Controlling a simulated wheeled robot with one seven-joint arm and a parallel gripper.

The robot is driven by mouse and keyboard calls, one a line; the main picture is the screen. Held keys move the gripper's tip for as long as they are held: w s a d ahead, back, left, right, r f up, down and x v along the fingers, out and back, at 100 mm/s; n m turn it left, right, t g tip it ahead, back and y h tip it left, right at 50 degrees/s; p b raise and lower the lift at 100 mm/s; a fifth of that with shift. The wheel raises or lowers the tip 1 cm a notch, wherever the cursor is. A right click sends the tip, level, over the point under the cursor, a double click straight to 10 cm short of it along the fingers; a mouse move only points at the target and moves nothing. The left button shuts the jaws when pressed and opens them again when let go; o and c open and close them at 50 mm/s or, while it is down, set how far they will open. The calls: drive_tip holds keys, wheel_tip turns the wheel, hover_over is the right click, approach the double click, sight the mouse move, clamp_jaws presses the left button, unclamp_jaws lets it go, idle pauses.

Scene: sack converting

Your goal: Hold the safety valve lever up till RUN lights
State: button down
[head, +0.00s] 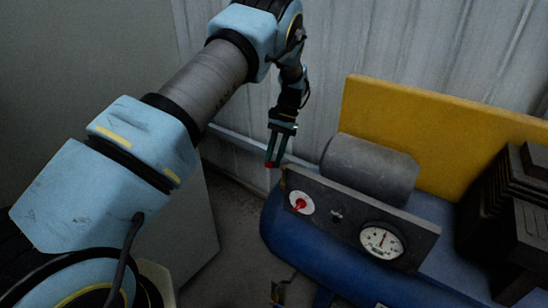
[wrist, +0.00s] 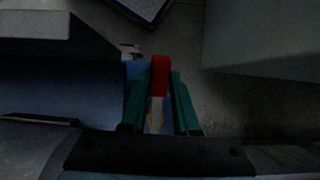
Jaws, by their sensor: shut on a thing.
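My gripper (head: 275,150) hangs beside the left end of the compressor's dark panel (head: 340,228). In the wrist view its green fingers (wrist: 158,90) are shut on the red-ended safety valve lever (wrist: 159,66). A bit of the red end (head: 270,164) shows below the fingertips in the head view. The valve's body is mostly hidden, and I cannot tell how far up the lever is. The panel carries a red knob on a white disc (head: 301,203), a small dark fitting (head: 337,214) and a round gauge (head: 381,241). No lit RUN lamp can be made out.
The blue tank (head: 285,243) lies under the panel, with a grey cylindrical motor (head: 370,168) behind it. A yellow board (head: 430,130) and a black finned block (head: 510,205) stand at the right. A pale cabinet (head: 200,235) is at the left, with bare floor between.

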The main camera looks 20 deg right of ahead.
sight(283, 162)
drive_tip(key=c, duration=0.6)
unclamp_jaws()
drive_tip(key=shift+c, duration=0.2)
drive_tip(key=shift+d+r, duration=0.1)
drive_tip(key=b+v, duration=0.1)
drive_tip(key=v, duration=0.9)
drive_tip(key=shift+r+b, duration=0.3)
drive_tip(key=shift+b, duration=0.1)
drive_tip(key=shift+w, duration=0.15)
